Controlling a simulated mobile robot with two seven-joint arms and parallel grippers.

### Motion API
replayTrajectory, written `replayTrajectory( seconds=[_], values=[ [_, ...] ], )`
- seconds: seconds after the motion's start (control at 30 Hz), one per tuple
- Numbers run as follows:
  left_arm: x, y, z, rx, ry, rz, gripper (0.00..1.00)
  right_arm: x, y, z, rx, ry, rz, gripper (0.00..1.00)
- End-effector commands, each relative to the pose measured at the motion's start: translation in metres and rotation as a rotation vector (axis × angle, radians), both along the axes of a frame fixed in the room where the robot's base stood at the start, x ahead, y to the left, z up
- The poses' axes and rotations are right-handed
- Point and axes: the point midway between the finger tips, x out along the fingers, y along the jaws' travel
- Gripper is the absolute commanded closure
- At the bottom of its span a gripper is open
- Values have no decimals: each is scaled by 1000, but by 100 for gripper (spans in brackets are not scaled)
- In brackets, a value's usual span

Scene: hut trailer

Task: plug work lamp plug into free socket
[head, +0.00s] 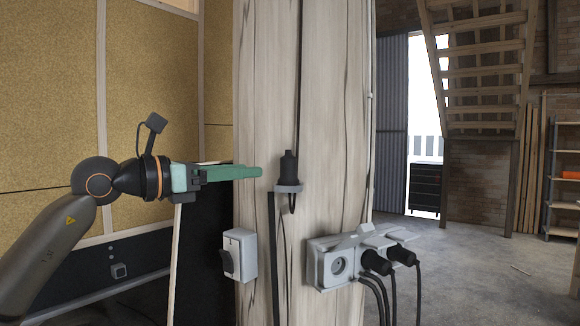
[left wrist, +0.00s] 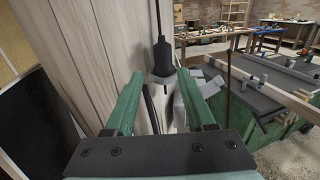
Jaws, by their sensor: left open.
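The black work lamp plug (head: 289,167) hangs upright with its cord running up the wooden post, seated in a small grey holder (head: 288,188). My left gripper (head: 258,172) points at it from the left, its green fingers level with the plug and a little short of it. In the left wrist view the plug (left wrist: 162,58) shows ahead, between the open fingertips (left wrist: 160,82), with nothing held. The grey socket block (head: 318,272) is lower right on the post. Its left socket (head: 338,267) is empty. My right gripper is not in view.
Two black plugs (head: 376,262) (head: 403,254) with hanging cords fill the block's other sockets. A grey switch box (head: 239,254) is on the post below my left gripper. The wooden post (head: 265,80) stands close beside the fingers. Open floor lies to the right.

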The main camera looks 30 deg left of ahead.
Motion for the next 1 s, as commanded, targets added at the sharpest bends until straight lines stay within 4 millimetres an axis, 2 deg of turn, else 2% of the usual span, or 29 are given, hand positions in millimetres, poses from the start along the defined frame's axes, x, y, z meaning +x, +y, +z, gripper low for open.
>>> replayTrajectory(
  seconds=[0.07,0.2,0.37,0.7,0.97,1.0],
  values=[
    [13,-7,6,-2,-1,-6,45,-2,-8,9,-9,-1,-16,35],
    [28,-12,3,-3,-1,-3,45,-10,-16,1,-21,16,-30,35],
    [37,-16,2,-3,-1,-3,45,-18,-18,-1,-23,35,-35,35],
    [77,-35,3,-2,-2,-4,45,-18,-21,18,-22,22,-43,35],
    [79,-36,1,-1,-3,-2,45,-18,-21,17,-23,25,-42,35],
    [79,-36,0,-1,-3,-2,49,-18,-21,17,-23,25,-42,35]
  ],
)
